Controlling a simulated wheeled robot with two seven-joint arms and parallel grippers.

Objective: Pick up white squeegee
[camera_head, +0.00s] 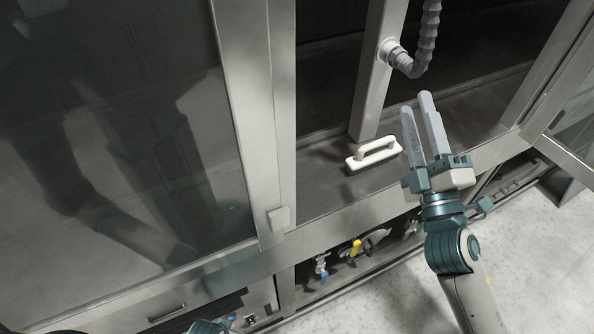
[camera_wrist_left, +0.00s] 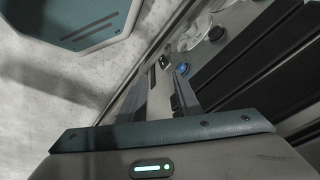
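The white squeegee (camera_head: 373,159), a small block with a loop handle, rests on the dark metal ledge inside the washer, at the foot of a metal post. My right gripper (camera_head: 415,104) is just right of it in the head view, fingers pointing up and away. Its two fingers stand slightly apart with nothing between them. The squeegee is outside the fingers and uncovered. My left gripper (camera_wrist_left: 166,72) shows in the left wrist view, its fingers apart and empty. The squeegee is not seen in that view.
The metal post (camera_head: 378,75) carries a grey corrugated hose (camera_head: 428,38). A glass door panel (camera_head: 120,130) fills the left, and another open door (camera_head: 577,125) is at right. Below the ledge, an open bay holds valves, one with a yellow part (camera_head: 356,247).

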